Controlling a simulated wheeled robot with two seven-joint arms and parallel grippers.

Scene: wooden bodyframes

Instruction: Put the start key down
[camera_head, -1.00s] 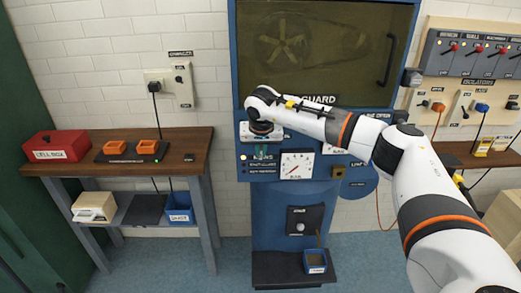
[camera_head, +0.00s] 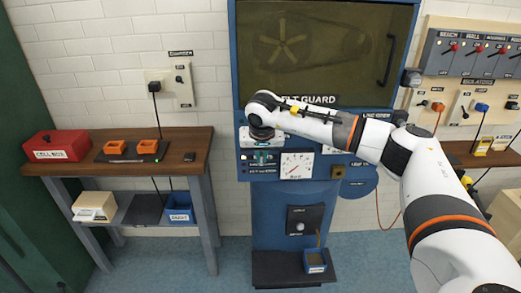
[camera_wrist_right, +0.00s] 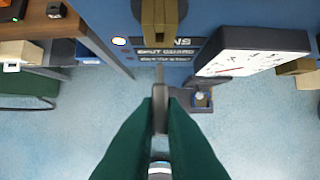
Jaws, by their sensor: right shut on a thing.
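My right gripper (camera_head: 262,157) points down in front of the blue machine's control panel, just left of the dial. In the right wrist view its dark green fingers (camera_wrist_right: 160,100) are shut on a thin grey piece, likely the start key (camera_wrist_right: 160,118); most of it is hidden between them. In the head view the key is too small to tell. My left gripper is not in view.
The panel has a white dial (camera_head: 296,166) and a brass-coloured block (camera_head: 337,172). A ledge (camera_head: 275,275) below carries a small blue tray (camera_head: 315,258). A wooden bench (camera_head: 200,140) at left holds a red box (camera_head: 55,144), orange trays and a small dark block (camera_head: 189,157).

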